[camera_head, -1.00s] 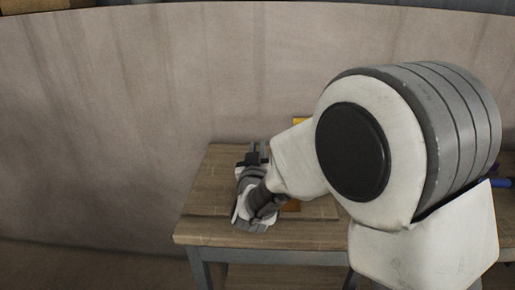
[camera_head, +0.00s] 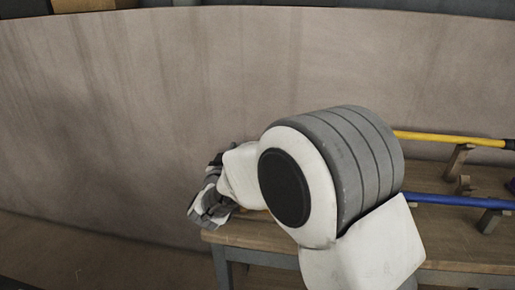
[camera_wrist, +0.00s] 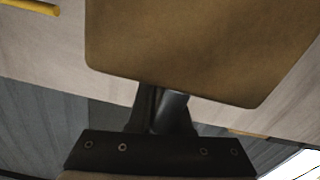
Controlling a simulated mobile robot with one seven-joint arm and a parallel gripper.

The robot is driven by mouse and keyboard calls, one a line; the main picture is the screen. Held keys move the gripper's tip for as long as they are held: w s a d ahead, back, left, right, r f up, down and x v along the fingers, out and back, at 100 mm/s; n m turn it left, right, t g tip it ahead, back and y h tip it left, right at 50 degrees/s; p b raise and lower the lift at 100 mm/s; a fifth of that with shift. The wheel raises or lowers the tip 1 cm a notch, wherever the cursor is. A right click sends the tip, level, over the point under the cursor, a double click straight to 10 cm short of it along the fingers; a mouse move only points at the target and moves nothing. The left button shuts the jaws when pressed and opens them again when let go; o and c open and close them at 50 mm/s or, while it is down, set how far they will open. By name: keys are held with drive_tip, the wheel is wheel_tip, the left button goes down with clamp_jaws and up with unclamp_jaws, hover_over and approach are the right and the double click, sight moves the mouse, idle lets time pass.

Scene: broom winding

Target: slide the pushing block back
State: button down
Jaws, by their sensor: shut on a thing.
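The pushing block, a broad brown board with rounded corners (camera_wrist: 200,45), fills the upper middle of the wrist view. My gripper (camera_wrist: 160,100) is just below the board in that view, shut on the block, seemingly by a part under the board. Its fingertips and the exact grip are partly hidden. In the head view my gripper (camera_head: 216,160) is at the left end of the wooden table (camera_head: 262,233), partly past its edge. My arm hides most of the block there.
A yellow pole (camera_head: 450,137) and a blue pole (camera_head: 450,201) rest on wooden supports on the table to the right. A yellow rod (camera_wrist: 30,6) shows at the wrist view's upper left. A plain wall stands behind the table.

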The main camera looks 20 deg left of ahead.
drive_tip(key=shift+s+a+r, duration=0.1)
drive_tip(key=shift+s+a, duration=0.15)
drive_tip(key=shift+a, duration=0.6)
drive_tip(key=c, duration=0.8)
unclamp_jaws()
drive_tip(key=shift+a, duration=0.15)
drive_tip(key=shift+c, duration=0.2)
drive_tip(key=shift+s, duration=0.1)
drive_tip(key=p+v, duration=0.2)
drive_tip(key=v, duration=1.5)
drive_tip(key=shift+s, duration=0.15)
